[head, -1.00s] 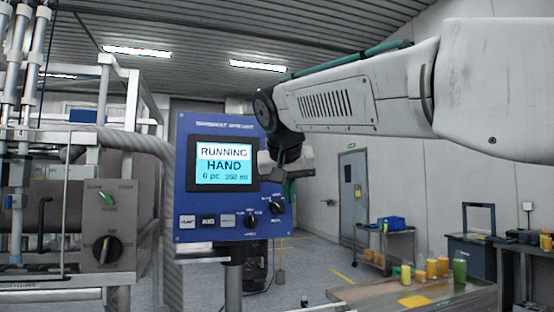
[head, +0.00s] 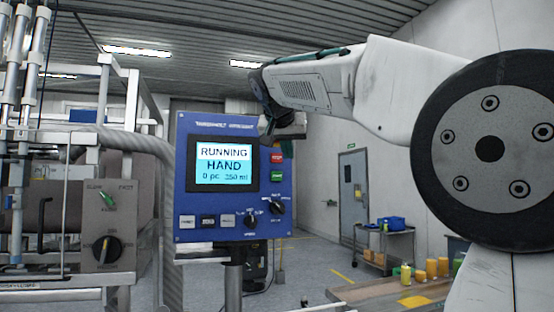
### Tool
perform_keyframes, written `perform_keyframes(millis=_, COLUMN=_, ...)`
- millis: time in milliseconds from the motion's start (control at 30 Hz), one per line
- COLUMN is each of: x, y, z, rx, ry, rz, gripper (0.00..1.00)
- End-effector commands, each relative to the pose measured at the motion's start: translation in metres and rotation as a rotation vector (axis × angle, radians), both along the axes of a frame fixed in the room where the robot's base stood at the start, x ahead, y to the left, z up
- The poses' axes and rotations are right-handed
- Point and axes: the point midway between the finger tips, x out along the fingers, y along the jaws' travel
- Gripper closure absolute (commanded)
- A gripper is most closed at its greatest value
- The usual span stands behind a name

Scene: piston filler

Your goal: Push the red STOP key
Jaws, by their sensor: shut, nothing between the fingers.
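The red STOP key (head: 277,157) sits at the upper right of the blue control panel (head: 216,125), just right of the screen. The screen (head: 223,166) reads RUNNING, HAND, 0 pc, 250 ml. A green key (head: 277,176) is right below the red one. My gripper (head: 266,138) is shut and empty. In the picture it is just above and left of the red key, near the panel's top right. Its fingertips are small and partly dark against the panel, and I cannot tell whether they touch it.
Below the screen are a row of small keys (head: 208,221) and two black rotary knobs (head: 277,207). A metal filler frame with a grey selector box (head: 108,225) stands at the left. A cart (head: 385,243) and a table with jars stand at the right, behind my arm.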

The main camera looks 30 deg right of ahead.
Motion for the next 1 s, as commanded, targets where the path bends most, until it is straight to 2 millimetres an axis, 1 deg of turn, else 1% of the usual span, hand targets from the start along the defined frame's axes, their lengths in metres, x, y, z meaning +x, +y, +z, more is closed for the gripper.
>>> perform_keyframes(millis=100, x=0.018, y=-0.005, z=-0.001, rx=0.0, ry=0.002, rz=0.0, gripper=1.0)
perform_keyframes(millis=300, x=0.045, y=-0.013, z=-0.001, rx=0.001, ry=0.001, rz=0.0, gripper=1.0)
perform_keyframes(millis=500, x=0.061, y=-0.018, z=0.0, rx=0.0, ry=0.0, rz=0.0, gripper=1.0)
perform_keyframes(millis=633, x=0.066, y=-0.019, z=0.0, rx=0.0, ry=0.0, rz=0.0, gripper=1.0)
perform_keyframes(millis=1000, x=0.067, y=-0.019, z=0.0, rx=0.0, ry=0.0, rz=0.0, gripper=1.0)
